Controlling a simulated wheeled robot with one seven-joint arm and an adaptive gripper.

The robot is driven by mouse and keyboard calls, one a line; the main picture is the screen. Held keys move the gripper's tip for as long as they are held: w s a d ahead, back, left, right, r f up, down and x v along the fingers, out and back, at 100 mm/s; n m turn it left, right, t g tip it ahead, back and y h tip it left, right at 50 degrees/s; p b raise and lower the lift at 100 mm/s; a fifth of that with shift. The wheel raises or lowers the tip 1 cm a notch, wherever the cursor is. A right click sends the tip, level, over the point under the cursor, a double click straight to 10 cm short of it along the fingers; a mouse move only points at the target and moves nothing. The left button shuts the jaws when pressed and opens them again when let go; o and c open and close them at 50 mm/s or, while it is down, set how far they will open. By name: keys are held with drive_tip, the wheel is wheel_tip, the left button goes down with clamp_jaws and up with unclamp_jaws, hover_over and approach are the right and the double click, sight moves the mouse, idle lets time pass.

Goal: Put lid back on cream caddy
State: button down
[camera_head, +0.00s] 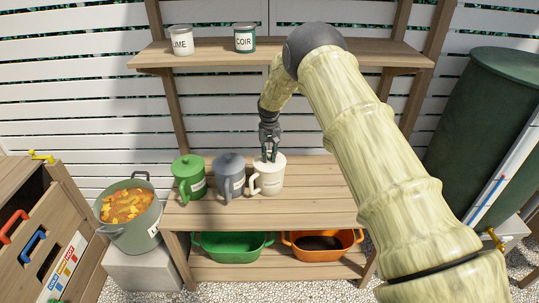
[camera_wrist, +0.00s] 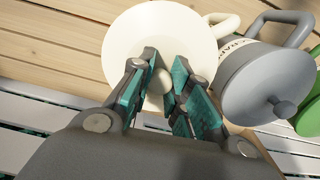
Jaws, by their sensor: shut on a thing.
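The cream caddy (camera_head: 269,180) stands upright on the wooden bench, with its handle toward the left. My gripper (camera_head: 269,155) points down at the top of the caddy. In the wrist view, my gripper (camera_wrist: 160,88) is shut on the knob of the round cream lid (camera_wrist: 130,42). The lid covers most of the caddy's top in that view, and only the caddy's handle (camera_wrist: 226,24) shows past its edge. I cannot tell whether the lid sits flush on the rim or just above it.
The grey lidded caddy (camera_head: 230,178) stands close on the left, with the green lidded caddy (camera_head: 189,178) beyond it. The bench (camera_head: 320,195) is clear to the right. A shelf (camera_head: 210,54) with two tins is above. Green and orange tubs (camera_head: 232,250) sit below.

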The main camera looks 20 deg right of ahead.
drive_tip(key=c, duration=0.8)
unclamp_jaws()
drive_tip(key=shift+r, duration=0.1)
drive_tip(key=shift+r+p, duration=1.5)
drive_tip(key=shift+r, duration=1.5)
drive_tip(key=shift+w+r, duration=0.2)
drive_tip(key=shift+r, duration=0.45)
drive_tip(key=shift+w+d+r+p, duration=0.1)
drive_tip(key=shift+r+p, duration=0.05)
drive_tip(key=shift+p, duration=0.15)
clamp_jaws()
drive_tip(key=shift+f+b, duration=0.3)
drive_tip(key=shift+f, duration=0.35)
